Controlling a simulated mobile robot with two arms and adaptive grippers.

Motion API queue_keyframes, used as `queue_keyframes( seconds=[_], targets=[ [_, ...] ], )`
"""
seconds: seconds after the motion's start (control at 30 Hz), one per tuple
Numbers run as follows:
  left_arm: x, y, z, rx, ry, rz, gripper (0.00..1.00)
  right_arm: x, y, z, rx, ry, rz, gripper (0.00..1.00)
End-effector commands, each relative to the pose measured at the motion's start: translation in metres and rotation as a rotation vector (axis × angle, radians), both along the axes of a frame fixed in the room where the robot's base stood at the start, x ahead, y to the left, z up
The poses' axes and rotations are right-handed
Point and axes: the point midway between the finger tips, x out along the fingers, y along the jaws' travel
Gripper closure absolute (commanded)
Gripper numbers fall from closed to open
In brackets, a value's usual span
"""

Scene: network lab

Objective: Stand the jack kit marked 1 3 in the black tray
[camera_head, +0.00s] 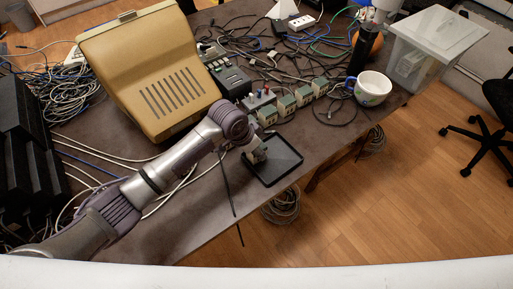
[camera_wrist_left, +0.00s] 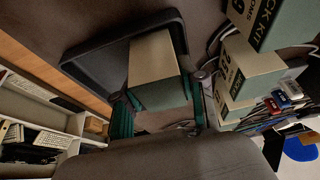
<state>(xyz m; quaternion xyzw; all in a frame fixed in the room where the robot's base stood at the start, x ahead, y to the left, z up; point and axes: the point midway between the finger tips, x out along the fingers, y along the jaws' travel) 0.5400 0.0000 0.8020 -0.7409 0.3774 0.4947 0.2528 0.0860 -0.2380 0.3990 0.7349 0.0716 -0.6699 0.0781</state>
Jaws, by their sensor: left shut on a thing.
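My left gripper (camera_head: 256,147) is at the left part of the black tray (camera_head: 286,171), shut on a jack kit. In the left wrist view the held jack kit (camera_wrist_left: 154,58) is a beige and green box between the fingers of the gripper (camera_wrist_left: 160,108). The tray (camera_wrist_left: 88,52) is right behind it. I cannot read its number or tell whether it touches the tray floor. The visible rest of the tray is empty. Several similar jack kits (camera_head: 287,106) stand in a row behind the tray.
Patch cables and small devices (camera_head: 234,82) cover the table behind the tray. A beige case (camera_head: 155,70) stands at the left. A white mug (camera_head: 372,90) and a clear bin (camera_head: 432,45) are to the right. The tray lies near the table's front edge.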

Motion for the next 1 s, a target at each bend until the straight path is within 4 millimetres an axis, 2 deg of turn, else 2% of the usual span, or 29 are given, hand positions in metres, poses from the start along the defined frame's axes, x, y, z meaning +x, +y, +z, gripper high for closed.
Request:
queue_keyframes(
  seconds=[0.23,0.27,0.4,0.77,0.87,1.0],
  targets=[
    [0.0,0.0,-0.003,-0.001,0.001,0.001,0.97,-0.001,0.011,-0.001,0.013,0.002,0.002,0.6],
    [0.0,0.0,-0.003,0.0,0.002,0.001,0.54,-0.001,0.011,-0.001,0.013,0.002,0.003,0.6],
    [0.0,0.0,-0.003,0.0,0.002,0.001,0.34,-0.001,0.009,-0.001,0.011,0.001,0.004,0.6],
    [0.0,0.0,0.002,0.0,-0.001,0.0,0.34,-0.001,0.002,0.0,0.002,0.003,0.005,0.6],
    [-0.002,0.004,0.014,-0.002,-0.003,0.0,0.34,-0.001,0.001,0.001,0.001,0.002,0.004,0.6],
    [-0.008,0.013,0.04,-0.001,-0.004,0.0,0.34,-0.001,0.001,0.002,0.0,0.002,0.003,0.6]
  ],
)
